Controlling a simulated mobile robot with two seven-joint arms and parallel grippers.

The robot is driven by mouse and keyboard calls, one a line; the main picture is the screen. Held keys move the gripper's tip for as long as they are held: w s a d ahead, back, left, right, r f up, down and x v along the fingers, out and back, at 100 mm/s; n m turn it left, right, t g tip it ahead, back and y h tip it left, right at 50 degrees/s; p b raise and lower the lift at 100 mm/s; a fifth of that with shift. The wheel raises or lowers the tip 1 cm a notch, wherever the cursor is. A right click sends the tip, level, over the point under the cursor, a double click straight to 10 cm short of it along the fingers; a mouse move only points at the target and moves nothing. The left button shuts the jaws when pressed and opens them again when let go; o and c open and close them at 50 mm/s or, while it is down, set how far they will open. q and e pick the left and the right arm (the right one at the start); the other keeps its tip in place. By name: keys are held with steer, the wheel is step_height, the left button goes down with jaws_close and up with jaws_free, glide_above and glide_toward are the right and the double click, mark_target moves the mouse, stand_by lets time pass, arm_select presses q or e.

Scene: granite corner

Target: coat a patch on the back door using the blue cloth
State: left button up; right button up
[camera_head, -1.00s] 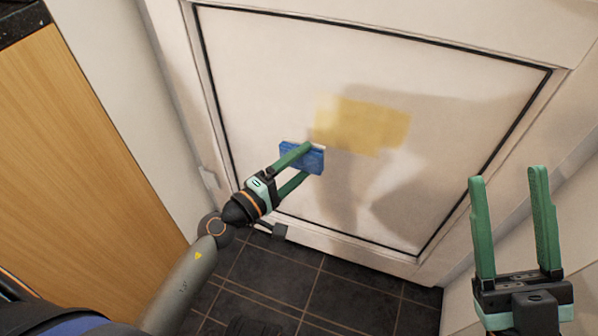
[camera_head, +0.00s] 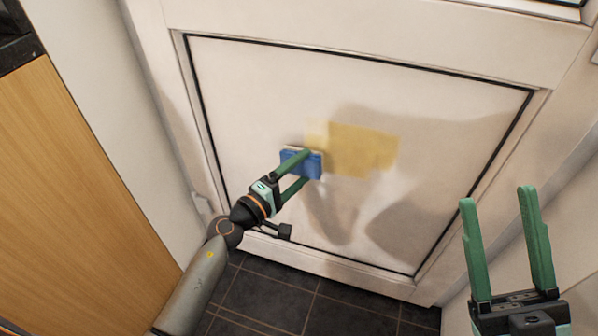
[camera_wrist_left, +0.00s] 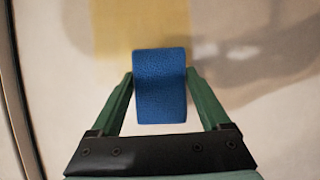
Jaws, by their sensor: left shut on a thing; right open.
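The back door (camera_head: 250,90) is white with a black-edged lower panel. A yellowish patch (camera_head: 362,150) lies on that panel, right of its middle-left part. My left gripper (camera_head: 303,170) is shut on the blue cloth (camera_head: 314,166), a small blue block-like pad, at the lower left edge of the patch. In the left wrist view the cloth (camera_wrist_left: 160,86) sits between the two green fingers, with the patch (camera_wrist_left: 115,30) beyond it. I cannot tell whether the cloth touches the door. My right gripper (camera_head: 500,240) is open and empty at the lower right.
A wooden cabinet front (camera_head: 75,200) with a dark worktop stands at the left, beside a pale wall. Dark floor tiles (camera_head: 270,295) lie below the door. A white frame surrounds the panel. Arm shadows fall across the panel.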

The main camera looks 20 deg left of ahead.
arm_select(q)
steer(key=shift+w, duration=0.9)
stand_by(0.5)
